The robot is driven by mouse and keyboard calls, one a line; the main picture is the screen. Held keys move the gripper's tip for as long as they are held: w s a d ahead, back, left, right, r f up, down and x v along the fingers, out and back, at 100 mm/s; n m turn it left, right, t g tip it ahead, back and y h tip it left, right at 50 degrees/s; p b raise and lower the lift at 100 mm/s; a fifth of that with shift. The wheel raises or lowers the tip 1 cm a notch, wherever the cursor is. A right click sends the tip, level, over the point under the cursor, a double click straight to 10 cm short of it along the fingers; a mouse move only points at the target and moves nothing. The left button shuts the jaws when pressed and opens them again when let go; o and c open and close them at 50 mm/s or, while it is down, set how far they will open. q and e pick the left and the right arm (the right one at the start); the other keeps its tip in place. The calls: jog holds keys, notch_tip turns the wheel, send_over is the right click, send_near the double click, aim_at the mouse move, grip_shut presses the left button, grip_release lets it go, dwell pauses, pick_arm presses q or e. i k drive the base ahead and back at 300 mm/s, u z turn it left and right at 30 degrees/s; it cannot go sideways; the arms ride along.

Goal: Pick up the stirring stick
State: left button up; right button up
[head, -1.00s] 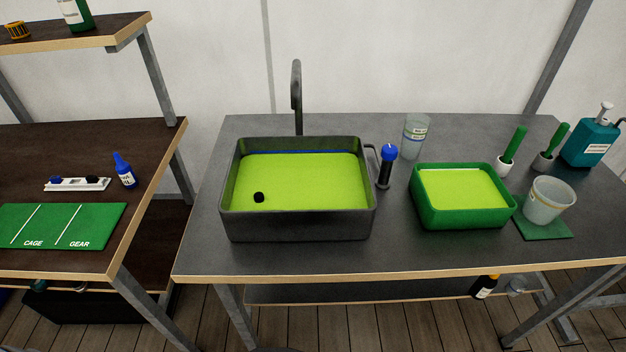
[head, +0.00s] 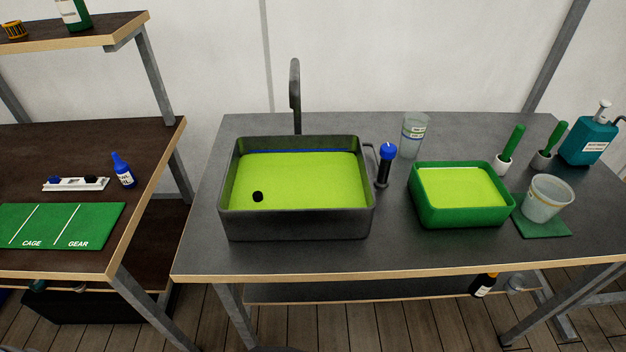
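I cannot make out a stirring stick for certain. Two green-handled tools stand in small holders at the back right of the grey bench: one in a white holder (head: 503,164), its green handle (head: 513,142) tilted right, and one in a grey holder (head: 542,160), its green handle (head: 555,137) also tilted right. A clear cup (head: 547,198) with a label band stands on a green mat (head: 546,229) at the right. A taller clear cup (head: 413,136) stands behind the green tub (head: 462,217). Neither of my grippers is in view.
A dark sink basin (head: 293,225) with a lime-green inside and a tap (head: 295,90) fills the bench's left half. A blue-capped dark cylinder (head: 384,170) stands beside it. A teal pump bottle (head: 585,142) is at the far right. The bench's front strip is clear.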

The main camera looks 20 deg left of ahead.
aim_at(562, 125)
jog(key=z, duration=0.4)
jog(key=k, duration=0.9)
jog(key=z, duration=2.1)
jog(key=i, duration=2.7)
jog(key=u, duration=1.2)
jog(key=i, duration=0.75)
jog(key=u, duration=0.8)
